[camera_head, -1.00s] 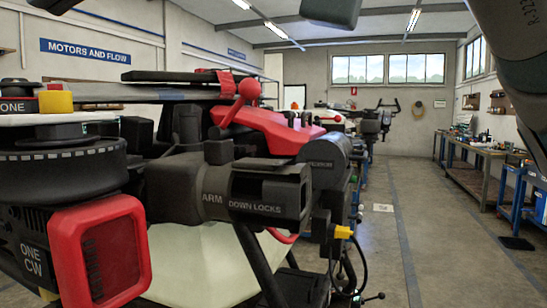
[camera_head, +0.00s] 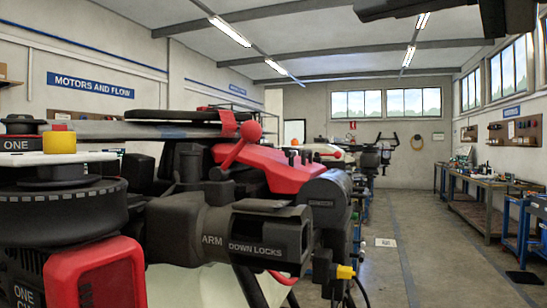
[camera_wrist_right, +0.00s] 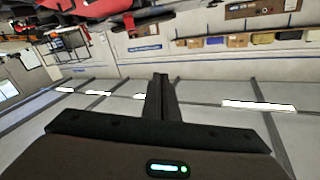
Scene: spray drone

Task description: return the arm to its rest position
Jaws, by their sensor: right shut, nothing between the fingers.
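My right gripper (camera_head: 450,10) shows as a dark shape cut off by the top right edge of the head view. In the right wrist view its fingers (camera_wrist_right: 160,90) are together with nothing between them. It is high up, apart from the drone and touching nothing visible. My left gripper is in neither view. The spray drone (camera_head: 190,220) fills the left and middle of the head view, with a red lever (camera_head: 236,145), a black block marked ARM DOWN LOCKS (camera_head: 255,235) and a motor marked ONE (camera_head: 60,215).
Workbenches (camera_head: 485,205) stand along the right wall, with a blue-framed bench (camera_head: 530,225) nearer. Ceiling lights (camera_head: 230,32) hang above. The wrist view shows the room rotated, with wall and ceiling around the fingers.

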